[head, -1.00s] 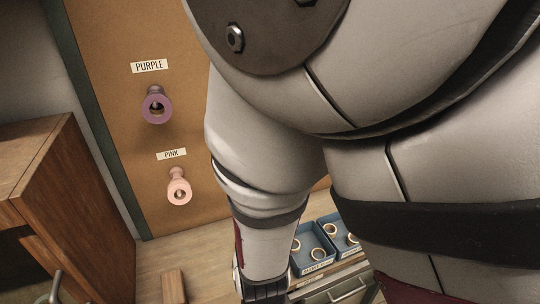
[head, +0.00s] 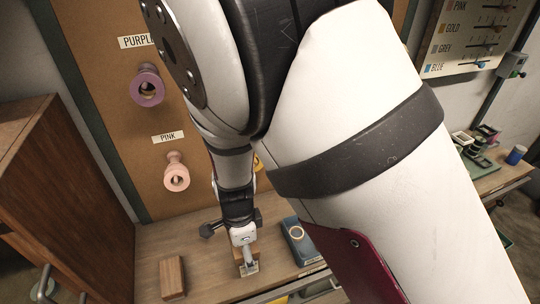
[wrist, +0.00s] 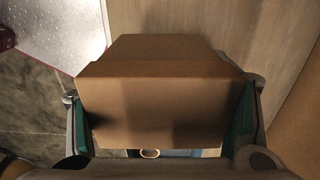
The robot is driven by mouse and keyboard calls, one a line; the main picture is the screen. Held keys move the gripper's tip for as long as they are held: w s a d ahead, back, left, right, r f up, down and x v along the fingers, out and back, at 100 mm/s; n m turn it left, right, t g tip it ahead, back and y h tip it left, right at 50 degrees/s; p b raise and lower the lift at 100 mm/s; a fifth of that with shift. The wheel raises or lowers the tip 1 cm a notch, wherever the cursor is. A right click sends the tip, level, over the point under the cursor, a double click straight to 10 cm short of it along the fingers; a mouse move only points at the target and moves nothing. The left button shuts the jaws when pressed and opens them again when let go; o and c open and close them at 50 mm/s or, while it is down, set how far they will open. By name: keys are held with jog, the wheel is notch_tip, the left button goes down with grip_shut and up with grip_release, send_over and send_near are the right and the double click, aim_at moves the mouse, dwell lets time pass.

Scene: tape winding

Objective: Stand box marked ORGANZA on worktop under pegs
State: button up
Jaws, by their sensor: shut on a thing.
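My gripper (head: 246,250) reaches down in front of the peg board and is shut on a brown box (head: 251,268). The box carries a small pale label, too small to read in the head view. In the wrist view the box (wrist: 160,100) fills the space between the two green-padded fingers. The worktop (head: 215,285) lies below; I cannot tell whether the box touches it. The purple peg (head: 148,88) and pink peg (head: 177,176) stick out of the board, above and left of the gripper.
A brown block (head: 172,277) stands on the worktop left of my gripper. A blue tray (head: 302,254) with a ring lies to the right. A wooden cabinet (head: 40,190) borders the left. My arm hides much of the board. Worktop between block and held box is clear.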

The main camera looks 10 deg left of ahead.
jog(key=shift+w+a, duration=0.55)
jog(key=shift+w, duration=0.2)
jog(key=shift+w+a+f, duration=0.15)
jog(key=shift+f, duration=0.2)
notch_tip(320, 180, down, 3)
jog(key=o, duration=1.7)
